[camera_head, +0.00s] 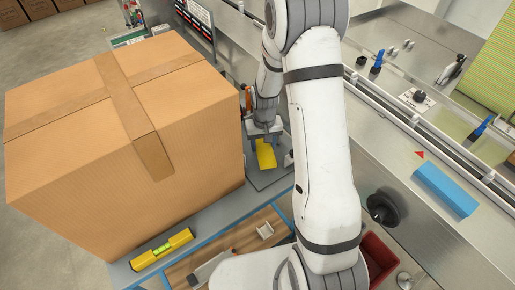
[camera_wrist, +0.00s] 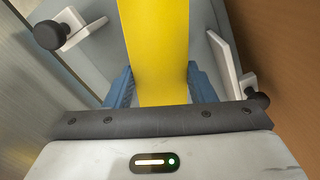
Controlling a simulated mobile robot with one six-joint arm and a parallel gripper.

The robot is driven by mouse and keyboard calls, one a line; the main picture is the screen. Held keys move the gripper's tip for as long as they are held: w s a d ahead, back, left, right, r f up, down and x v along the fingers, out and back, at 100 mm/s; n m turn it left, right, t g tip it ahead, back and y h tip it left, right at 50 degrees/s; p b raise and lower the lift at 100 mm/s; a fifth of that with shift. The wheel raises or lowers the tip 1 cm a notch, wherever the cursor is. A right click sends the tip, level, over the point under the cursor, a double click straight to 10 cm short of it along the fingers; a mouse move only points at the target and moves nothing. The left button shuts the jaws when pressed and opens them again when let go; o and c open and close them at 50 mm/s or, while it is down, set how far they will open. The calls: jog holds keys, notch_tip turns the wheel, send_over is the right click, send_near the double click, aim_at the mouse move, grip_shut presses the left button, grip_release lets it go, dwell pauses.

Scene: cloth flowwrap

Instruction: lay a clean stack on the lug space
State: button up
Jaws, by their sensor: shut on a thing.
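My gripper (camera_head: 264,134) points down beside the big carton. Its blue fingers (camera_wrist: 157,88) are shut on a flat yellow stack (camera_wrist: 155,40), one finger on each long side. The yellow stack (camera_head: 265,155) shows below my gripper in the head view, over a grey plate (camera_head: 268,178). I cannot tell whether it rests on the plate or hangs just above it. A blue stack (camera_head: 446,190) lies on the steel deck at the right, near a red triangular mark (camera_head: 420,154). The conveyor channel with lugs (camera_head: 405,122) runs behind it, partly hidden by my arm.
A large closed carton (camera_head: 120,130) stands close on the left of my gripper. White guides with black knobs flank the stack in the wrist view (camera_wrist: 70,35).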

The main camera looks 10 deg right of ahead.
aim_at(262, 141)
jog(key=shift+w+r+n+b, duration=0.15)
jog(key=shift+w+n+b, duration=0.4)
jog(key=shift+b, duration=0.55)
jog(key=r+n+b, duration=0.1)
jog(key=w+r+n+b, duration=0.1)
jog(key=r+n+b, duration=0.1)
jog(key=shift+r+b, duration=0.15)
jog(key=shift+b, duration=0.15)
jog(key=shift+s+d, duration=0.1)
jog(key=shift+n, duration=0.25)
notch_tip(262, 141, down, 9)
jog(key=shift+r+p, duration=0.1)
jog(key=shift+p, duration=0.2)
jog(key=o, duration=0.5)
jog(key=shift+f, duration=0.3)
jog(key=o, duration=0.4)
jog(key=shift+r, duration=0.1)
jog(key=shift+o, duration=0.2)
